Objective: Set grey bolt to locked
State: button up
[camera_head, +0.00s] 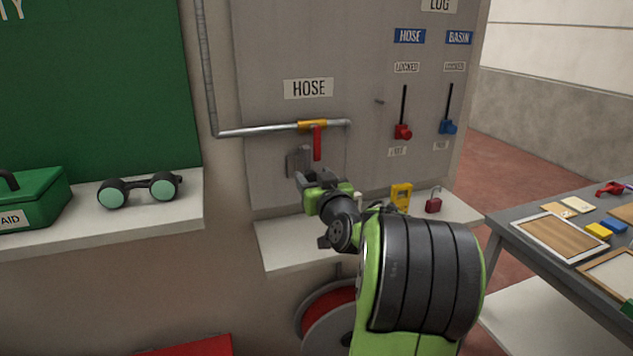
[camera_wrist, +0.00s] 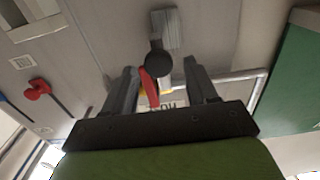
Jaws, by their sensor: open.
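The grey bolt (camera_head: 296,161) is a grey fitting on the wall panel, below the red-handled hose valve. My gripper (camera_head: 317,179) is right in front of it and hides part of it. In the wrist view, which looks upside down, the bolt shows as a grey plate (camera_wrist: 172,30) with a round dark knob (camera_wrist: 157,64). My gripper (camera_wrist: 163,82) is open there, with one finger on each side of the knob's line. The knob appears beyond or near the fingertips; I cannot tell if they touch it. No locked label for this bolt is readable.
A red valve handle (camera_head: 317,143) hangs from the pipe just above my gripper. A red slider (camera_head: 403,131) and a blue slider (camera_head: 447,127) are to the right. A shelf below holds a yellow item (camera_head: 400,196) and a red padlock (camera_head: 433,201).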

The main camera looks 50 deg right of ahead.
jog(key=b+v, duration=0.3)
jog(key=v, duration=1.2)
jog(key=shift+s+a, duration=0.15)
jog(key=shift+s, duration=0.2)
